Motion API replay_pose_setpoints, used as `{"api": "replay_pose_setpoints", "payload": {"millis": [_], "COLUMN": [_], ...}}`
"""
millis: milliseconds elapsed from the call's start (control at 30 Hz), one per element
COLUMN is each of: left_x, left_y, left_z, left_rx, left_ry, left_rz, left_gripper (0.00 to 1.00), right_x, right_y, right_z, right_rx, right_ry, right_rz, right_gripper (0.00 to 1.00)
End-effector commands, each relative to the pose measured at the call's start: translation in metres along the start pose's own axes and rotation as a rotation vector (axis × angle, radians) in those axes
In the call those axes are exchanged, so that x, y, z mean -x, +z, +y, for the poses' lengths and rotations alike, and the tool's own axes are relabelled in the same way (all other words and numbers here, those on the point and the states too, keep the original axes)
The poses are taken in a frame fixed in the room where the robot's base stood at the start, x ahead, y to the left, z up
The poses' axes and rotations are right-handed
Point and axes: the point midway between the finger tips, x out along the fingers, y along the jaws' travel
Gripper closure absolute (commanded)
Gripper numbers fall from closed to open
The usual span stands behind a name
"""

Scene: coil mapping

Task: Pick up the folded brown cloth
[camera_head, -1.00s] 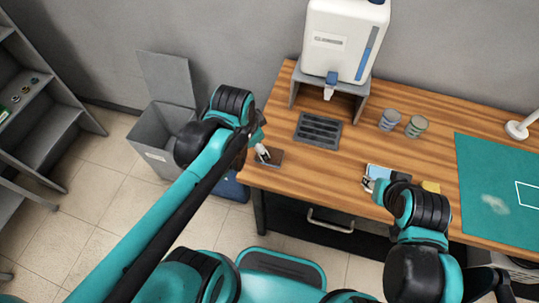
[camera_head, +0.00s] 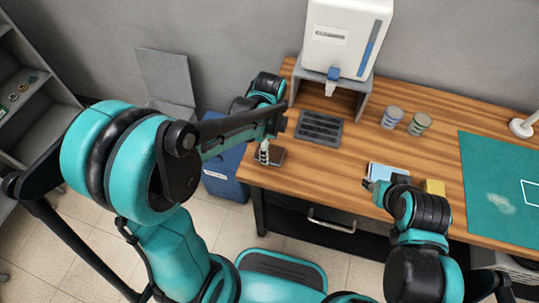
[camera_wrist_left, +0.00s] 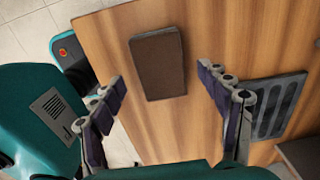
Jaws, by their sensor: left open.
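The folded brown cloth (camera_wrist_left: 157,63) lies flat on the wooden table near its left edge, a dark brown rectangle in the left wrist view. In the head view only a part of the cloth (camera_head: 277,156) shows beside my left gripper (camera_head: 264,153). In the left wrist view my left gripper (camera_wrist_left: 161,84) is open, its two fingers apart on either side of the cloth's near end, with nothing between them. I cannot tell its exact height above the cloth. My right gripper (camera_head: 374,187) is at the table's front edge, partly hidden by its arm; its jaws are unclear.
A dark slotted tray (camera_head: 319,128) lies close to the right of the cloth, before a white dispenser (camera_head: 345,35). A blue bin (camera_head: 224,176) stands left of the table.

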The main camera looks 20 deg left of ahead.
Motion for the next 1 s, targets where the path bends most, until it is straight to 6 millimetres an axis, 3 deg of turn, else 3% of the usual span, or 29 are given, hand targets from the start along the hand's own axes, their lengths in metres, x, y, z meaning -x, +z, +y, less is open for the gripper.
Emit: {"api": "replay_pose_setpoints", "payload": {"millis": [33, 133, 367, 567, 700, 1000], "left_x": [-0.013, -0.026, -0.027, -0.026, -0.027, -0.021], "left_y": [0.001, 0.001, 0.001, 0.001, 0.001, 0.001], "left_z": [-0.001, -0.001, -0.001, -0.001, 0.000, 0.000], "left_rx": [0.001, 0.000, 0.001, 0.001, 0.001, 0.001], "left_ry": [0.000, -0.001, -0.001, -0.001, -0.001, -0.001], "left_rz": [0.000, 0.000, 0.000, 0.000, 0.000, 0.000], "left_gripper": [0.24, 0.24, 0.24, 0.72, 0.78, 0.78], "right_x": [-0.008, -0.011, -0.010, -0.010, -0.010, -0.008], "right_y": [0.005, 0.008, 0.007, 0.007, 0.007, 0.006], "right_z": [0.000, 0.000, 0.000, 0.000, 0.000, 0.000], "right_rx": [0.000, 0.000, 0.000, 0.000, 0.000, 0.000], "right_ry": [0.000, 0.000, 0.000, 0.000, 0.000, 0.000], "right_rz": [0.000, 0.000, 0.000, 0.000, 0.000, 0.000], "right_gripper": [0.60, 0.60, 0.60, 0.60, 0.60, 0.60]}}
